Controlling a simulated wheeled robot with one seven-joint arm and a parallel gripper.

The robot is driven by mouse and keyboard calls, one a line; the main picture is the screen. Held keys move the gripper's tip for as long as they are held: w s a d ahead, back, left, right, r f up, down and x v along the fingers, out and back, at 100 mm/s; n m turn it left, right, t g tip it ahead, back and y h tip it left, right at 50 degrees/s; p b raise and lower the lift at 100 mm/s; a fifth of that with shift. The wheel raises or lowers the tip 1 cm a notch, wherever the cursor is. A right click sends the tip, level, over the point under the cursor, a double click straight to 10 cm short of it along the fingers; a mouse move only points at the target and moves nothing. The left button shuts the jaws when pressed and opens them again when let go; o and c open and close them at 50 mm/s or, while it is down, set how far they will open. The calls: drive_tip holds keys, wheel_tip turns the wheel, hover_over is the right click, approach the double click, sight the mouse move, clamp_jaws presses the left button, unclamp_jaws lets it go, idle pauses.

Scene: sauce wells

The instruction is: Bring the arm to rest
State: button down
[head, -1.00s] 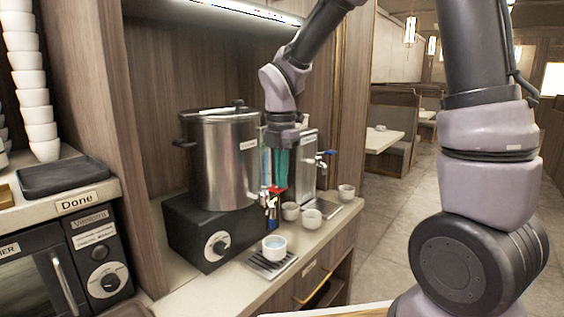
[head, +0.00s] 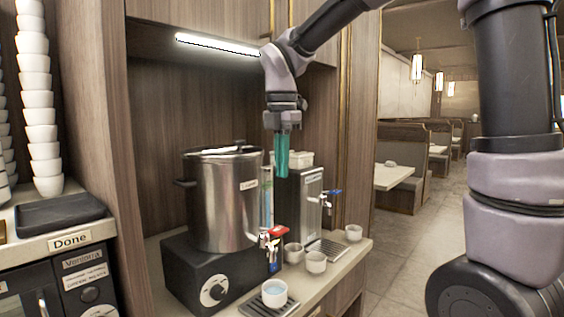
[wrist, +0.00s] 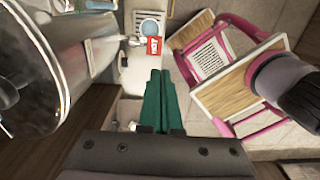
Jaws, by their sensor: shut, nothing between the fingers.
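My gripper (head: 282,160) points down above the counter, with its green fingers shut together and nothing between them. It is in the air in front of the steel dispenser box (head: 312,200) and to the right of the large steel urn (head: 226,200). In the wrist view, the shut fingers (wrist: 158,100) hang over the counter, with the urn (wrist: 45,60) at the left. My gripper touches nothing that I can see.
Empty-looking cups (head: 316,262) stand by the dispenser. Stacked cups (head: 40,110) rise at left. In the wrist view, a pink-framed stand (wrist: 225,60) is at right. The aisle floor (head: 420,230) is clear.

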drive_tip(key=shift+r, duration=0.4)
drive_tip(key=s+d+r+m+t+y, duration=0.1)
drive_tip(key=s+d+m+t, duration=0.2)
drive_tip(key=d+m, duration=0.7)
drive_tip(key=s+d+r+m+t+y, duration=0.1)
drive_tip(key=s+d+m+t, duration=0.3)
drive_tip(key=d+m, duration=0.6)
drive_tip(key=s+m, duration=0.2)
drive_tip(key=m, duration=0.9)
drive_tip(key=shift+s+r, duration=0.3)
drive_tip(key=shift+s, duration=0.05)
